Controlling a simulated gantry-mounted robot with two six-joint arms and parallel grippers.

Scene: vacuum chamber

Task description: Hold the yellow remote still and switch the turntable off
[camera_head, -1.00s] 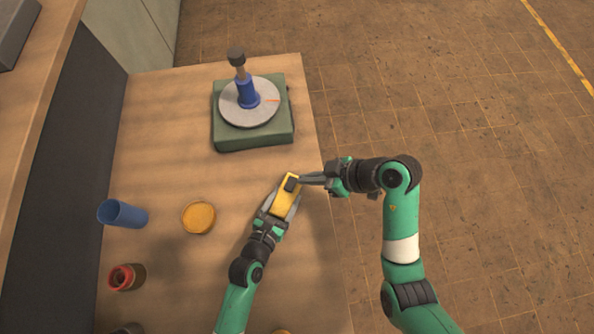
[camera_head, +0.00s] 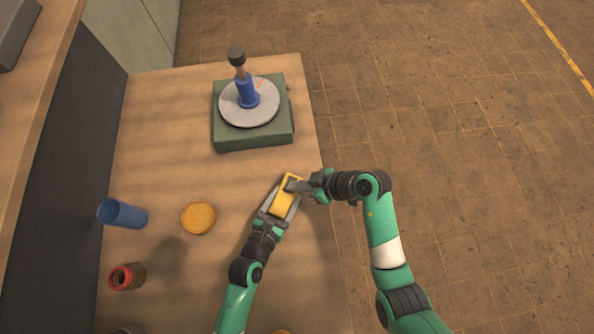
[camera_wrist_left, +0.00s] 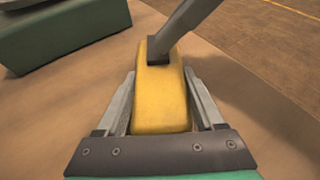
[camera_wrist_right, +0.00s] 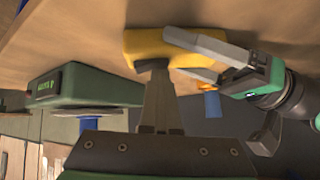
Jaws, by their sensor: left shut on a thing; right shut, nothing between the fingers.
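The yellow remote (camera_head: 286,204) lies near the table's right edge, and my left gripper (camera_head: 279,204) is shut on its two sides. In the left wrist view the remote (camera_wrist_left: 160,100) sits between both fingers. My right gripper (camera_head: 299,186) is shut and empty. Its tips are at the dark part on the remote's far end (camera_wrist_right: 152,65) and seem to touch it; they hide most of that part.
The table between the remote and turntable is clear.

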